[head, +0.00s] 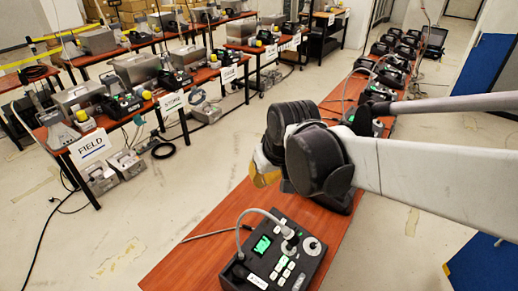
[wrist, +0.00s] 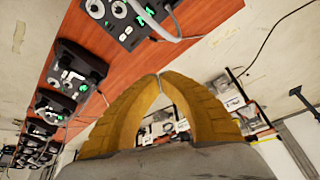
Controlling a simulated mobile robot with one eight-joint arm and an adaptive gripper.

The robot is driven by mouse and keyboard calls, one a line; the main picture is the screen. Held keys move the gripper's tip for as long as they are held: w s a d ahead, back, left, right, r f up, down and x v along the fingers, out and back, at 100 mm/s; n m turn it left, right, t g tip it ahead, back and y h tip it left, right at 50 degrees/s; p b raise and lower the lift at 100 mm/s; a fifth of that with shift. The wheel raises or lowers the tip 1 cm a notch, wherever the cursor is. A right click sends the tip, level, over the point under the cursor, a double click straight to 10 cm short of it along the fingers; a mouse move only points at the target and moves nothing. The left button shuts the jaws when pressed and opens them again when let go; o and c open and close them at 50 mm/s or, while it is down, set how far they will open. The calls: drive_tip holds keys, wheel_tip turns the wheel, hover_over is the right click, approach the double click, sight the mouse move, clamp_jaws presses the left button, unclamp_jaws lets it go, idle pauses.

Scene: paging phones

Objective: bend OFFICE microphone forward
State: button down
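A black paging console (head: 285,262) with a lit green screen stands on the near end of the long reddish-brown table. A grey gooseneck microphone (head: 257,211) arches from its top towards the left and bends down. The console has a small white label, too small to read, so I cannot confirm it says OFFICE. My gripper (head: 264,172) is above and beyond this console, apart from it. In the wrist view its yellow fingers (wrist: 159,75) meet at the tips with nothing between them. A console (wrist: 118,18) and a grey gooseneck (wrist: 178,28) show at the top of that view.
More consoles (wrist: 76,70) stand in a row along the same table (wrist: 205,14). Across the floor, tables with signs FIELD (head: 91,145) and STORE (head: 172,102) carry similar equipment. A blue panel (head: 482,262) is at the lower right. The floor between the tables is mostly clear.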

drive_tip(key=shift+w+a+r+p, duration=0.2)
drive_tip(key=shift+a+r+p, duration=0.15)
drive_tip(key=shift+a, duration=0.25)
drive_tip(key=shift+w+a+r+p, duration=0.2)
drive_tip(key=shift+a+p, duration=0.1)
drive_tip(key=shift+a, duration=0.25)
drive_tip(key=shift+f, duration=0.1)
wheel_tip(320, 180, down, 9)
drive_tip(key=shift+s+f, duration=0.15)
drive_tip(key=shift+s, duration=0.15)
